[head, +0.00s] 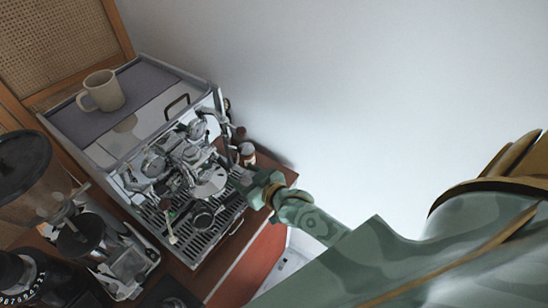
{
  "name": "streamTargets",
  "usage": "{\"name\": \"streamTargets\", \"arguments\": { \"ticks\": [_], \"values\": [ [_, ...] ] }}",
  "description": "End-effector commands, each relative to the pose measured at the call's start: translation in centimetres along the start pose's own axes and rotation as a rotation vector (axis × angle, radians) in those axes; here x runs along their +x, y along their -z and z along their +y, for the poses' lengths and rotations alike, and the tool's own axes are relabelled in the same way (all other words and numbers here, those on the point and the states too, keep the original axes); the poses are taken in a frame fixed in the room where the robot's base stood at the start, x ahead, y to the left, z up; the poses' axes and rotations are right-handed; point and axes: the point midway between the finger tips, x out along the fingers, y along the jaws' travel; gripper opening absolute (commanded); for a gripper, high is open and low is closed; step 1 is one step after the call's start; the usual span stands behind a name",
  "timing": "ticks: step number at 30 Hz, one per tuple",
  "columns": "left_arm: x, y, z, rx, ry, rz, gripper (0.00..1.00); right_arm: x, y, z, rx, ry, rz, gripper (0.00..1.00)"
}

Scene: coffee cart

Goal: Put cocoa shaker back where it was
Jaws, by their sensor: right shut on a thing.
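The cocoa shaker (248,154) is a small dark brown jar with a pale band, at the right side of the espresso machine near the white wall. My right gripper (243,176) reaches in from the right, just in front of it, and is shut on it. The gripper and machine parts hide its lower part, so I cannot tell whether it touches the cart top. My left gripper is not in view.
The espresso machine (125,140) fills the middle, with a beige mug (102,91) on top. A coffee grinder (85,237) stands at the lower left. A narrow strip of reddish cart top (272,163) shows beside the machine, against the wall.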

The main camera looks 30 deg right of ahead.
Motion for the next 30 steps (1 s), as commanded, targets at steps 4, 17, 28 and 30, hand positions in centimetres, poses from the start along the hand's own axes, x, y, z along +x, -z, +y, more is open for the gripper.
{"name": "streamTargets", "arguments": {
  "ticks": [4, 17, 28, 30],
  "values": [
    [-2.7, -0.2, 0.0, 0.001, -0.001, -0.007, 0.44, 0.4, 1.4, 1.6, 0.002, -0.021, -0.001, 0.28],
    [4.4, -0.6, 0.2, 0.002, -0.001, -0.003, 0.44, 4.0, -1.8, 8.5, -0.002, -0.032, -0.001, 0.28],
    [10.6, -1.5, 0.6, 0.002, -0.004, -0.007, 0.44, 6.4, -4.4, 12.6, 0.001, -0.031, -0.002, 0.28],
    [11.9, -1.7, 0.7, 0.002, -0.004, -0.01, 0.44, 6.8, -5.1, 13.2, 0.0, -0.031, -0.002, 0.28]
  ]
}}
